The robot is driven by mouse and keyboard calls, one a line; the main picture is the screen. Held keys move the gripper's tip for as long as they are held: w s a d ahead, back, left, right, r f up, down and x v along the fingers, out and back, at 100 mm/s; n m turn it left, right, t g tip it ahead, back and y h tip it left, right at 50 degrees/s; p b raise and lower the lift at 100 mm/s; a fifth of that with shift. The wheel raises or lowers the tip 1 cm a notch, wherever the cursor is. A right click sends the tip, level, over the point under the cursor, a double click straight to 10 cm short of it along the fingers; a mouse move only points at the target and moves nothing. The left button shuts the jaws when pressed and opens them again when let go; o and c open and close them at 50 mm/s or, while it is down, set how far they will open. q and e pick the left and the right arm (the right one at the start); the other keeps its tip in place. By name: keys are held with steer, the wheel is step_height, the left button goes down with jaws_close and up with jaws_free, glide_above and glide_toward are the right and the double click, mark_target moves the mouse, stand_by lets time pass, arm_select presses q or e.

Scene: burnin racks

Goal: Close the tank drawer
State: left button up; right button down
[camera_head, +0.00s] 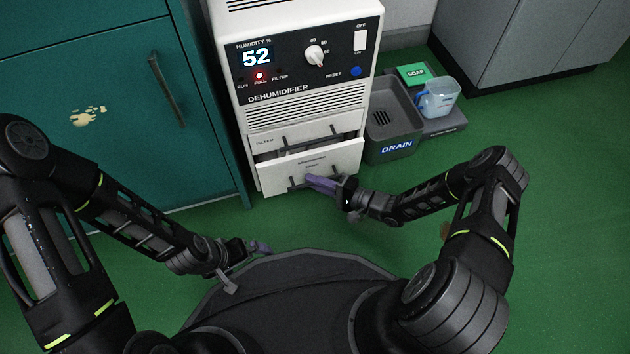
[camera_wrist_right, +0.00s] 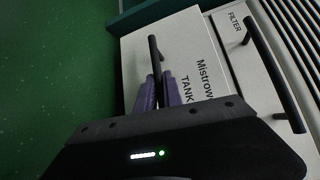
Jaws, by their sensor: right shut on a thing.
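The tank drawer (camera_head: 335,162) is the lower white drawer of the dehumidifier (camera_head: 300,112). It stands partly out, with a dark gap above its front. In the right wrist view its front (camera_wrist_right: 195,50) reads "Mistrow TANK" and carries a dark bar handle (camera_wrist_right: 153,48). My right gripper (camera_head: 309,181) is at the drawer front; in the wrist view its purple fingers (camera_wrist_right: 158,90) are shut around the handle. My left gripper (camera_head: 263,247) hangs low at the front of my base, apart from the drawer. Its fingers are too small to judge.
The filter drawer (camera_head: 262,141) is just above. A grey drain bin (camera_head: 390,150), a blue-tinted jug (camera_head: 440,98) and a green soap box (camera_head: 411,75) stand to the right. A teal cabinet (camera_head: 90,80) stands left. Green floor is clear at right.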

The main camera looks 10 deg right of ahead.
mark_target(313, 171)
steer(key=w, duration=0.4)
stand_by(0.3)
steer(key=shift+w, duration=0.1)
steer(key=c, duration=1.5)
jaws_free()
steer(key=shift+a, duration=0.1)
steer(key=shift+r, duration=0.1)
